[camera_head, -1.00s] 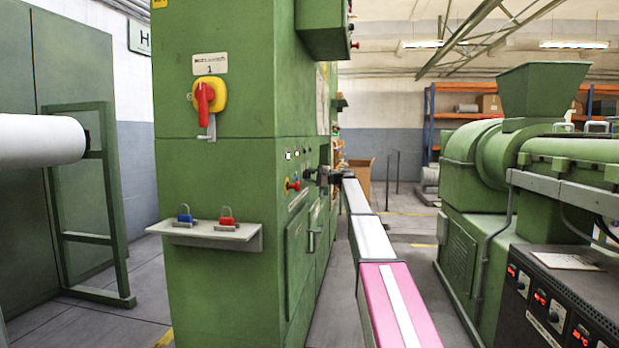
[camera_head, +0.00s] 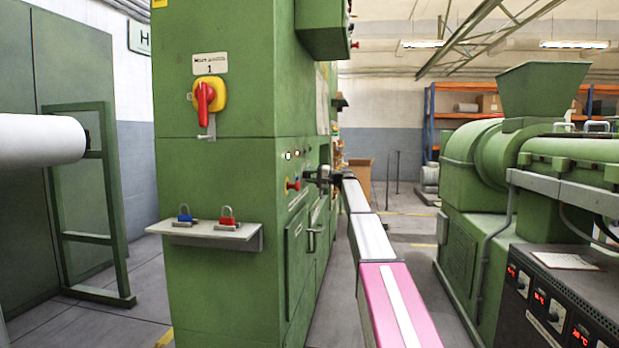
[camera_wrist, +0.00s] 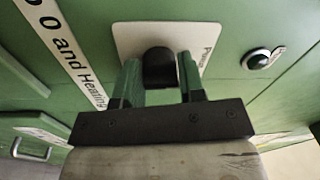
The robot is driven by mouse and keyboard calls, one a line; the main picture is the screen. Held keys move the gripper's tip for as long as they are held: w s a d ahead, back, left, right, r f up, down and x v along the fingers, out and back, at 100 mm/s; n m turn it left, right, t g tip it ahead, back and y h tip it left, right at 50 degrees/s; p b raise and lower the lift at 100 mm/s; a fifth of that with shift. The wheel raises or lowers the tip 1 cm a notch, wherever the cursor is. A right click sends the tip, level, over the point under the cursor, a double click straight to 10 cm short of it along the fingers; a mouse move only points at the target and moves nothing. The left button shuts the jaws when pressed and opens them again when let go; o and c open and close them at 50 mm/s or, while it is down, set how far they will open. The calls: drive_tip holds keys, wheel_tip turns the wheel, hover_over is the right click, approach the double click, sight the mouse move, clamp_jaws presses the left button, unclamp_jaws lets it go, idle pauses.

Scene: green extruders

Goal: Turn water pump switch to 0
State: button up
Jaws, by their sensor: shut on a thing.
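My gripper (camera_wrist: 160,85) is shut on a black rotary switch knob (camera_wrist: 158,68) that stands out from a white label plate (camera_wrist: 126,38) on the green cabinet. The plate's lettering is only partly readable, so I cannot tell the switch's setting. In the head view my gripper (camera_head: 322,174) is small at the cabinet's right side face, at the end of my outstretched arm. The knob is hidden there.
The green cabinet (camera_head: 225,200) carries a red and yellow main switch (camera_head: 207,95) and a shelf (camera_head: 210,237) with blue and red padlocks. A round black button (camera_wrist: 257,59) sits right of the knob. A green extruder (camera_head: 480,180) stands right of my arm.

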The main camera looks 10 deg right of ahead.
drive_tip(key=shift+f, duration=0.2)
drive_tip(key=o, duration=0.9)
drive_tip(key=shift+r, duration=0.1)
drive_tip(key=shift+d, duration=0.2)
drive_tip(key=v, duration=1)
drive_tip(key=shift+s+d, duration=0.15)
drive_tip(key=shift+d, duration=0.1)
